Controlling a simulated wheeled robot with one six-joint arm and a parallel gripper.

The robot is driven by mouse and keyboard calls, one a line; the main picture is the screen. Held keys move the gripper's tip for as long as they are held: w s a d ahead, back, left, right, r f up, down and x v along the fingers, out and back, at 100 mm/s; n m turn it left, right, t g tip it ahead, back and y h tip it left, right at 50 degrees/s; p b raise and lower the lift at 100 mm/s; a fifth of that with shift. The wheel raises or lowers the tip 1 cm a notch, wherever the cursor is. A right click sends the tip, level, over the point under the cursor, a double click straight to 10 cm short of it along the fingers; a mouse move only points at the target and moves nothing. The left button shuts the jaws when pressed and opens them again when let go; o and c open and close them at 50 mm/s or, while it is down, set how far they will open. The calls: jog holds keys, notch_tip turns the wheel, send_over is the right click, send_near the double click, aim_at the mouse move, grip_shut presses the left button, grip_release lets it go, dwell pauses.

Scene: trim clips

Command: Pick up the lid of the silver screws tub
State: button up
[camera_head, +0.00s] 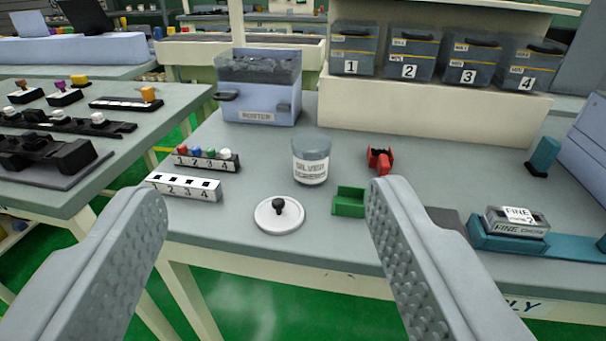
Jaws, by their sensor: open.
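The silver screws tub (311,161) is a clear and grey cup with a white label, standing upright on the grey-green table. Its top looks open. A round white lid (270,217) with a black knob (279,205) lies flat on the table, in front of the tub and a little to its left, near the table's front edge. My gripper (265,205) is open and empty. Its two grey fingers stand wide apart at the left and right, and the lid shows between them. The fingers appear nearer to the camera than the lid.
A green tray (349,202) and a red clamp-like piece (380,160) stand right of the tub. Numbered white (184,187) and black (206,159) racks lie left. A blue bin (259,92) and numbered boxes stand behind. A box labelled FINE (516,222) sits at right.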

jog(key=o, duration=0.7)
jog(key=w+g, duration=0.1)
jog(key=w, duration=0.1)
jog(key=shift+w, duration=0.3)
jog(key=n+g, duration=0.4)
jog(key=g, duration=1.2)
send_over(279, 201)
notch_tip(279, 201, down, 4)
jog(key=r, duration=0.1)
notch_tip(279, 201, down, 18)
jog(key=shift+r, duration=0.1)
